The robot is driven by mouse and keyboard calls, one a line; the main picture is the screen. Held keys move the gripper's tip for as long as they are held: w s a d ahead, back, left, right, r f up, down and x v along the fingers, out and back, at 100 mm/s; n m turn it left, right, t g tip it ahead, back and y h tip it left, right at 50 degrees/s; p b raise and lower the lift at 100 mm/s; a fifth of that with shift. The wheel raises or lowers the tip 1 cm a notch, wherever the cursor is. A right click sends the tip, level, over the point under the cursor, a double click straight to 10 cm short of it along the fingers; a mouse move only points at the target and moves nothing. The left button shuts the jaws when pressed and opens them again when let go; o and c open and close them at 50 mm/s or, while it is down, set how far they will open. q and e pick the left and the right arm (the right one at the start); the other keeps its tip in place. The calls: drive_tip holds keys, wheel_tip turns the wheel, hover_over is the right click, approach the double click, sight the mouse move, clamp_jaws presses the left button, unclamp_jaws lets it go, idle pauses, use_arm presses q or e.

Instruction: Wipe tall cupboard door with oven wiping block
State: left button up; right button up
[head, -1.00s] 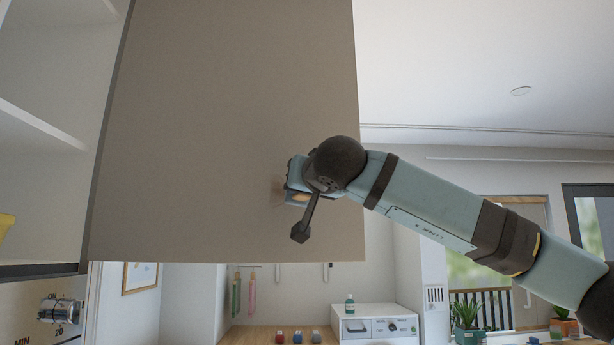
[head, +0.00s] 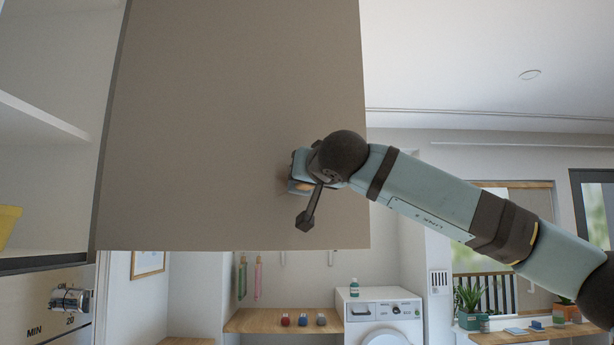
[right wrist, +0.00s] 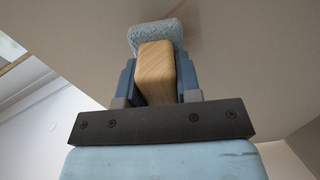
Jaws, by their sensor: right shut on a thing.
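The tall cupboard door (head: 225,120) is a large taupe panel standing open, filling the left and middle of the head view. My right gripper (head: 292,176) comes in from the right in front of the door's lower right part. In the right wrist view it is shut on the oven wiping block (right wrist: 155,70), by its wooden handle. The block's light blue fuzzy pad (right wrist: 156,34) is at the door surface and appears to touch it. In the head view my gripper mostly hides the block. My left gripper is not in view.
Open cupboard shelves with a yellow container (head: 8,224) are at the left, above an appliance with a knob (head: 70,298). Beyond the door are a wooden counter (head: 265,322), a white washing machine (head: 380,312) and a windowsill with plants (head: 468,300).

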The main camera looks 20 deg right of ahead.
drive_tip(key=shift+w+p, duration=0.45)
drive_tip(key=shift+w, duration=0.55)
drive_tip(key=shift+a, duration=0.1)
drive_tip(key=shift+s+a, duration=0.15)
drive_tip(key=shift+a, duration=1.85)
drive_tip(key=shift+d, duration=0.1)
